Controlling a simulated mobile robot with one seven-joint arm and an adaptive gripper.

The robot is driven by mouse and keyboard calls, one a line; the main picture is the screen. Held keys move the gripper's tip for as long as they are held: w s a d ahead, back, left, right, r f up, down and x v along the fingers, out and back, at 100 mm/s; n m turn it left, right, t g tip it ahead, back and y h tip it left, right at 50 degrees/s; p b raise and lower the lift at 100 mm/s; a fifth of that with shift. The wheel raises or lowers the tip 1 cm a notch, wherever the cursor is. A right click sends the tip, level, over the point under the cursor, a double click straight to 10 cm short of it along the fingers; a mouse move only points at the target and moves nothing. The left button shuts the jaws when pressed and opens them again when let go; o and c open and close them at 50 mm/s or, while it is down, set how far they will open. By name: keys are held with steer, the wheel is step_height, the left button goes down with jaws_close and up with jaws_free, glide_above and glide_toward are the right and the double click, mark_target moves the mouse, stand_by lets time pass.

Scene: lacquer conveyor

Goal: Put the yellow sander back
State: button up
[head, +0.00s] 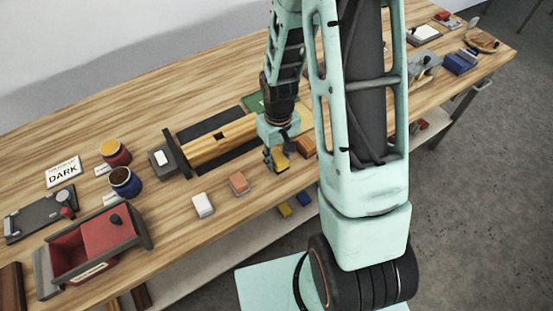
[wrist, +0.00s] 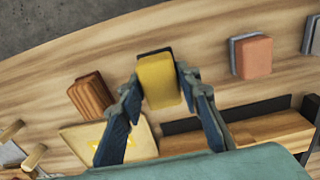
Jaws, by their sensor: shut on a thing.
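The yellow sander (head: 282,162) is a small yellow block with a dark edge. My gripper (head: 276,160) points down over the front part of the bench and is shut on it. In the wrist view the yellow sander (wrist: 158,82) sits between the two blue-grey fingers of my gripper (wrist: 160,88). I cannot tell whether its underside touches the bench. A pinkish-orange block (head: 239,183) and a white block (head: 203,205) lie to its left. A brown-orange block (head: 307,144) is to its right, partly hidden by my arm.
A wooden beam (head: 215,143) lies on a dark mat behind the blocks, held by a grey end piece (head: 172,155). Red and blue cans (head: 125,182) and a red box (head: 85,250) stand left. Yellow and blue blocks (head: 303,198) lie on the lower shelf.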

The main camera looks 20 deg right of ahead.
mark_target(278, 163)
steer(key=shift+f+b, duration=0.7)
steer(key=shift+f, duration=0.8)
steer(key=shift+f, duration=0.2)
steer(key=o, duration=1.2)
steer(key=shift+r, duration=0.1)
steer(key=shift+w, duration=0.1)
step_height(278, 163, up, 12)
steer(key=shift+r, duration=0.15)
